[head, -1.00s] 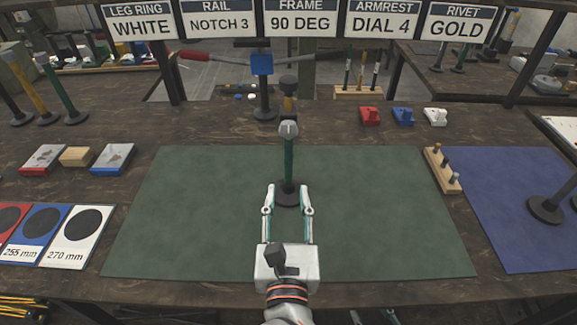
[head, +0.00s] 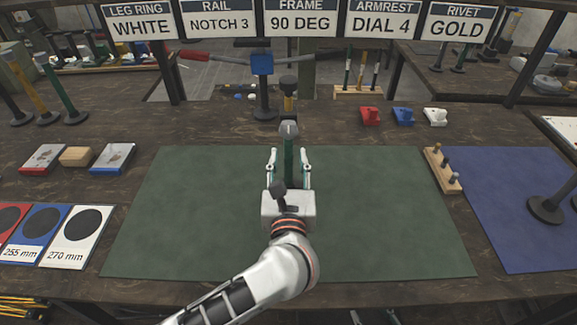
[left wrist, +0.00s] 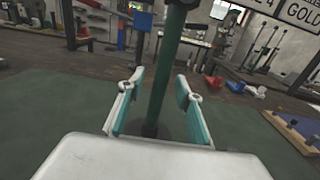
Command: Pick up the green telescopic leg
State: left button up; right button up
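A green telescopic leg (head: 289,156) stands upright on the green mat (head: 380,220), with a grey cap on top. In the head view its dark base is hidden behind my left gripper. My left gripper (head: 288,158) is open, with one finger on each side of the leg's post. In the left wrist view the green leg (left wrist: 168,62) rises between the two open fingers (left wrist: 161,82), with a gap visible on both sides. Another green leg (head: 66,93) stands at the far left beside a yellow one. My right gripper is not in view.
A blue-headed press (head: 262,66) with a red-handled lever stands behind the mat. Red, blue and white small parts (head: 403,116) sit at the back right. A wooden peg block (head: 441,168) is at the mat's right edge. The mat is otherwise clear.

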pick_arm(q)
jog(key=shift+w, duration=0.35)
jog(key=shift+c, duration=0.4)
grip_shut()
jog(key=shift+r, duration=0.15)
